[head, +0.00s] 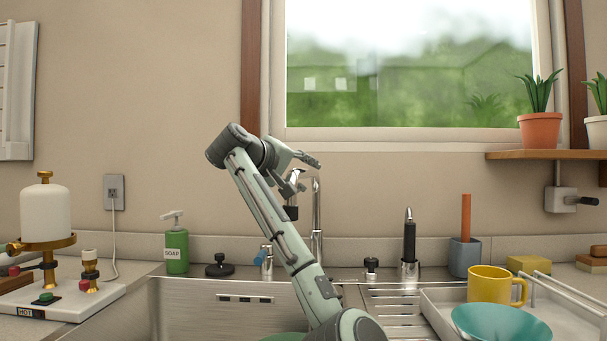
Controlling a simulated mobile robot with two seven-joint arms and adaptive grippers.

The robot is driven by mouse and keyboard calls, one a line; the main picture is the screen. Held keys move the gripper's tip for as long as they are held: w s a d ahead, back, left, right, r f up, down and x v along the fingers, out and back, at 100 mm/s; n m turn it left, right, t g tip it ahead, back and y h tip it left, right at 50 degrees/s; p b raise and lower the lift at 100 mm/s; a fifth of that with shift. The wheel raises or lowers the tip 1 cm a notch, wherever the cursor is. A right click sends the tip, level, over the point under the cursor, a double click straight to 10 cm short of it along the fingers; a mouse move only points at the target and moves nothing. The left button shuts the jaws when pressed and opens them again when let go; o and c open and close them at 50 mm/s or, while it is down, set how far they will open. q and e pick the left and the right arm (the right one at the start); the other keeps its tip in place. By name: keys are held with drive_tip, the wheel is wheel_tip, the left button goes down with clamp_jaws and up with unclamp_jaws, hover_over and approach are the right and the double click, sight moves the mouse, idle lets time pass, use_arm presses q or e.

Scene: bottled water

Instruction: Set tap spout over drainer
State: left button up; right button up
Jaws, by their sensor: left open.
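The chrome tap (316,220) stands behind the sink, its upright pipe rising just right of my left arm. Its spout curves over to the left at the top and ends in a dark nozzle (291,212) pointing down. My left gripper (305,172) is open at the top of the spout, one finger above it and one lower near the nozzle. I cannot tell whether the fingers touch the spout. The ridged metal drainer (396,302) lies right of the sink basin, partly hidden by my arm. My right gripper is not in view.
The sink basin (205,310) is left of the drainer. A soap bottle (175,250) and black stopper (219,267) stand behind it. A dark sprayer (409,245) stands right of the tap. A tray at right holds a yellow mug (491,286) and teal bowl (500,324).

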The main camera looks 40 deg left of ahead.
use_arm(q)
clamp_jaws()
idle(0.6)
